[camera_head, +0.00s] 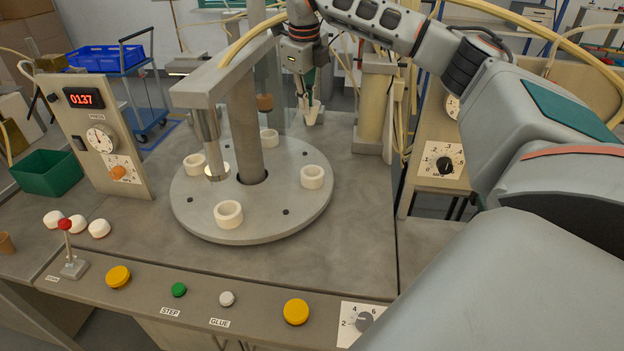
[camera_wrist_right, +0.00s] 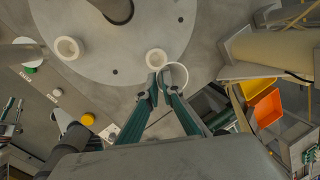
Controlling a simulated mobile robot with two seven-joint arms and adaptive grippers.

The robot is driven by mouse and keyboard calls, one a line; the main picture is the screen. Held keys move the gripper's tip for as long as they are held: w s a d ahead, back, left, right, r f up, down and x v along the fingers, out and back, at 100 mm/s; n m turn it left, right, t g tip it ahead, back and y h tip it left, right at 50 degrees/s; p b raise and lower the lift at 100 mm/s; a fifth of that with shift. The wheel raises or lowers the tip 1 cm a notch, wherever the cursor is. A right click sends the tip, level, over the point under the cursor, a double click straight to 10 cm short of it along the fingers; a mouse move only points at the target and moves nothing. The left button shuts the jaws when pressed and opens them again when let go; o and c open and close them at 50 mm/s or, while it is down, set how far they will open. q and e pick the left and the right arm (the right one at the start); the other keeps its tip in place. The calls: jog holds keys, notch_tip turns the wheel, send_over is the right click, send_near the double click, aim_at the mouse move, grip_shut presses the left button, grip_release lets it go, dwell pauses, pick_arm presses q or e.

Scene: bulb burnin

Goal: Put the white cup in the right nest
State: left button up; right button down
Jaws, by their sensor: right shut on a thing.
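My right gripper (camera_head: 308,98) is shut on the white cup (camera_head: 312,113), which hangs upright below the fingertips, above the far right side of the turntable. In the right wrist view the fingers (camera_wrist_right: 162,88) pinch one side of the cup's rim (camera_wrist_right: 187,70), whose thin ring shows open. The right nest (camera_head: 312,176) is a thick off-white ring on the round grey turntable (camera_head: 262,222). In the right wrist view the right nest (camera_wrist_right: 156,58) shows just beside the cup, partly overlapped by it. My left gripper is not in view.
Other ring nests stand at the front (camera_head: 228,214), left (camera_head: 195,165) and back (camera_head: 269,138). A thick post (camera_head: 246,125) rises from the turntable's middle, with a press cylinder (camera_head: 212,148) beside it. A beige column (camera_head: 371,115) stands right of the cup. White domed pieces (camera_head: 99,228) lie front left.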

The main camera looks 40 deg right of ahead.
jog(key=shift+d+f+m, duration=0.15)
jog(key=shift+d+m, duration=0.05)
jog(key=shift+m, duration=0.1)
notch_tip(320, 180, down, 14)
jog(key=shift+f, duration=2.65)
jog(key=shift+f, duration=0.1)
jog(key=c, duration=2.5)
grip_release()
